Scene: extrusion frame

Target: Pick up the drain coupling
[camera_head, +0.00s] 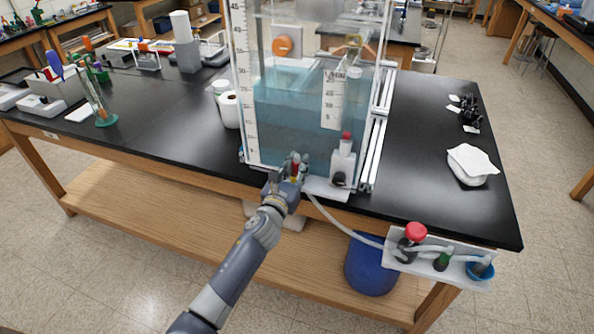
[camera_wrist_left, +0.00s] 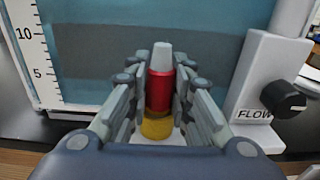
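The drain coupling, as I take it, is a small upright piece with a grey tip, red sleeve and yellow base (camera_wrist_left: 160,92). It stands at the front foot of the clear tank, and its red part shows small in the head view (camera_head: 295,169). My left gripper (camera_head: 291,168) reaches it from the front. In the left wrist view its fingers (camera_wrist_left: 162,88) stand close on either side of the red sleeve. I cannot tell whether they press on it. My right gripper is not in view.
The clear tank (camera_head: 293,128) holds blue liquid. Right of the coupling is a white block with a black FLOW knob (camera_wrist_left: 284,99). A pale hose (camera_head: 340,225) runs to a white holder (camera_head: 436,262) at the table's front right. The black tabletop (camera_head: 425,150) is mostly clear at right.

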